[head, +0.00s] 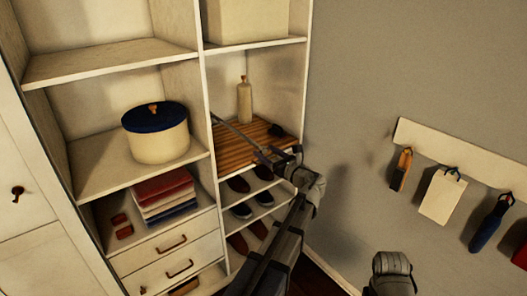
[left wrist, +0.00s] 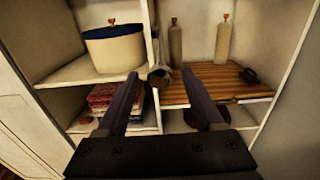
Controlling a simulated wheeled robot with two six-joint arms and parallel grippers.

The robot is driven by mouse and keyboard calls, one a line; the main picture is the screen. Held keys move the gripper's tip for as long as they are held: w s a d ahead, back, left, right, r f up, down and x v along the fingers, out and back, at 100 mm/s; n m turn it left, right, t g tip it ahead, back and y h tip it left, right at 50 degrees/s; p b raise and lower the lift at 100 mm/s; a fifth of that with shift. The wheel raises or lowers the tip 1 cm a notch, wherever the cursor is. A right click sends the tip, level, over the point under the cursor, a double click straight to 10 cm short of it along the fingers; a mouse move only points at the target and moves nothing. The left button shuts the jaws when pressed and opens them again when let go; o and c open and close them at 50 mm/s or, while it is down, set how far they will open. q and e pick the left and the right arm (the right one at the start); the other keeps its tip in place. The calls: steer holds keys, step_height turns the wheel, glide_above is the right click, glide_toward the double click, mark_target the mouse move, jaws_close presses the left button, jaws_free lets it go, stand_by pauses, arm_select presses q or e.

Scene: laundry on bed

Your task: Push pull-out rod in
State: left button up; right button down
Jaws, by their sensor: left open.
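The thin grey pull-out rod (head: 236,131) sticks out of the cabinet by the upright divider, above the slatted wooden shelf. In the left wrist view its rounded end (left wrist: 160,75) points toward me, between the fingertips. My left gripper (head: 268,157) is in front of the rod's outer end; its two dark fingers are apart in the left wrist view (left wrist: 160,82). The rod's end lies nearer the left finger in that view. I cannot tell whether the gripper touches the rod. A grey arm part of mine shows at the lower right of the head view, without gripper fingers.
The slatted shelf (head: 238,147) holds bottles (left wrist: 222,43) and a small dark object (left wrist: 249,76). A blue-lidded pot (head: 157,132) and folded clothes (head: 162,195) stand left of the divider. Shoes (head: 240,211) lie below. Hooks with hanging items (head: 441,196) are on the right wall.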

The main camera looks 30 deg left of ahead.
arm_select(q)
steer(key=shift+x, duration=1)
jaws_close()
stand_by(0.8)
